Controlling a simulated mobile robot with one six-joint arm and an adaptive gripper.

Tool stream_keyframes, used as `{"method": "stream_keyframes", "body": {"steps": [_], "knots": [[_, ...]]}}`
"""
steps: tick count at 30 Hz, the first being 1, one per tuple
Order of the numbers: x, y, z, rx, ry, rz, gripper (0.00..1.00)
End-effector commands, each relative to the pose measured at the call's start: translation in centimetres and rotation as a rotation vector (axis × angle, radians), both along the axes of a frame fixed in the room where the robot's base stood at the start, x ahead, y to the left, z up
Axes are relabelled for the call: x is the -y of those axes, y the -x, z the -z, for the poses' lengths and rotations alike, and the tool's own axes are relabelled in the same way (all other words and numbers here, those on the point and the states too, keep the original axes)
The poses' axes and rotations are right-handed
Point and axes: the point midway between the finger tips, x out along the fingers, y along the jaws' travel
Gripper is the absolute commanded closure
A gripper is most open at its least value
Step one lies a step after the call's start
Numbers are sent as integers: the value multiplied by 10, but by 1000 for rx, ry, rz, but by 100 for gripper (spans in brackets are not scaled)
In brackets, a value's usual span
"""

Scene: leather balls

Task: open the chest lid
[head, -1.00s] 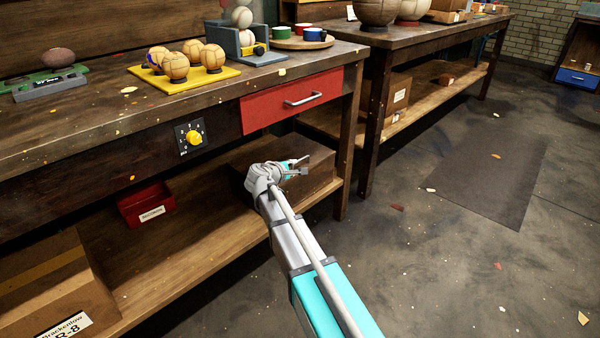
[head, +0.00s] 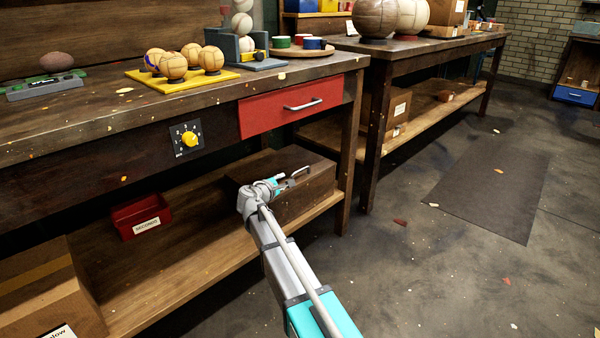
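The chest (head: 318,188) is a dark brown wooden box on the lower shelf of the near workbench, below the red drawer. Its lid looks closed. A small light curved piece, perhaps a handle, shows at the fingertips. The fingers are too small to tell whether they are open, or whether they touch the chest.
The red drawer (head: 291,105) with a bar handle and the workbench top (head: 110,105) lie above the chest. A red bin (head: 141,216) and a cardboard box (head: 45,290) share the lower shelf (head: 190,255). The floor to the right is mostly clear.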

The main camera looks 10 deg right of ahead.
Motion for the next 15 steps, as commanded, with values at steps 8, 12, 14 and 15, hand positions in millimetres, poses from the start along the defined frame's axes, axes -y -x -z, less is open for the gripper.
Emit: {"method": "stream_keyframes", "body": {"steps": [8,12,14,15], "knots": [[11,-17,5,0,0,1,69],[22,-32,10,0,1,2,69],[27,-39,12,0,1,2,69],[30,-44,13,0,0,1,69]]}}
